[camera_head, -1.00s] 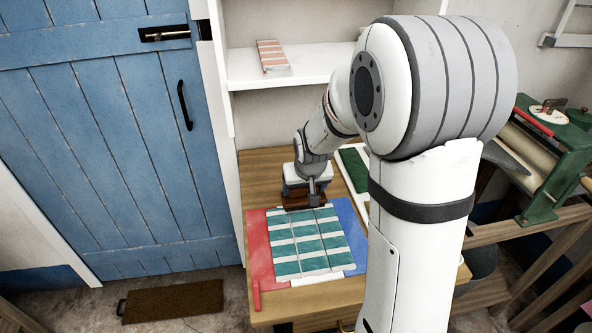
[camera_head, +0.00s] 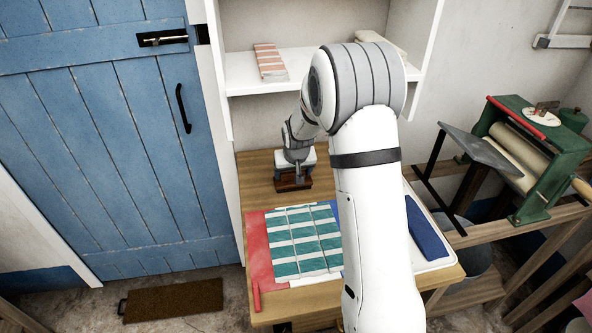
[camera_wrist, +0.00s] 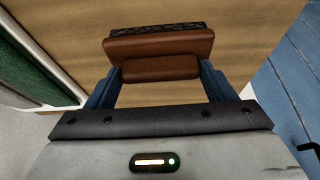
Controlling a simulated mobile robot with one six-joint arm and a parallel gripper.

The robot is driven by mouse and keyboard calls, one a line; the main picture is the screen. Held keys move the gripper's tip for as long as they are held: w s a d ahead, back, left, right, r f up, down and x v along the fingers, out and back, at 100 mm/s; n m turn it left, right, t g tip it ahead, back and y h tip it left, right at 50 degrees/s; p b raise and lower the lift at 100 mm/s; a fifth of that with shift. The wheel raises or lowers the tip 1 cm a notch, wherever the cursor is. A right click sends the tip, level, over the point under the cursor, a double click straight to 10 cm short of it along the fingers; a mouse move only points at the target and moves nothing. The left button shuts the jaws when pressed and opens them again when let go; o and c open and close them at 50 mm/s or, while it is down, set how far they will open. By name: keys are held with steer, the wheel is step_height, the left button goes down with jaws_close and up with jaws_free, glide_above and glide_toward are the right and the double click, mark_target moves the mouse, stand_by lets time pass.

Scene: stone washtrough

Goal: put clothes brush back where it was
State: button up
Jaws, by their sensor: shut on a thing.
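The clothes brush (camera_wrist: 160,47) has a brown wooden body with a dark bristle strip along its far edge in the wrist view. My gripper (camera_wrist: 160,75) is shut on it, with a blue finger at each end of its handle block. In the head view, the brush (camera_head: 293,186) is at or just above the wooden table (camera_head: 258,170), behind a green-and-white striped folded cloth (camera_head: 305,238). I cannot tell whether it touches the table. My gripper (camera_head: 293,174) is right over it, and my arm hides part of the table.
The cloth lies on a red and blue board (camera_head: 257,250). A white tray (camera_head: 442,262) with a blue folded cloth (camera_head: 425,235) is at right. A shelf (camera_head: 240,75) holds another striped cloth (camera_head: 270,60). A green mangle (camera_head: 550,165) stands right. Bare table lies behind the board.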

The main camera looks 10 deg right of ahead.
steer(key=shift+f, duration=0.2)
steer(key=o, duration=1)
steer(key=shift+r, duration=0.1)
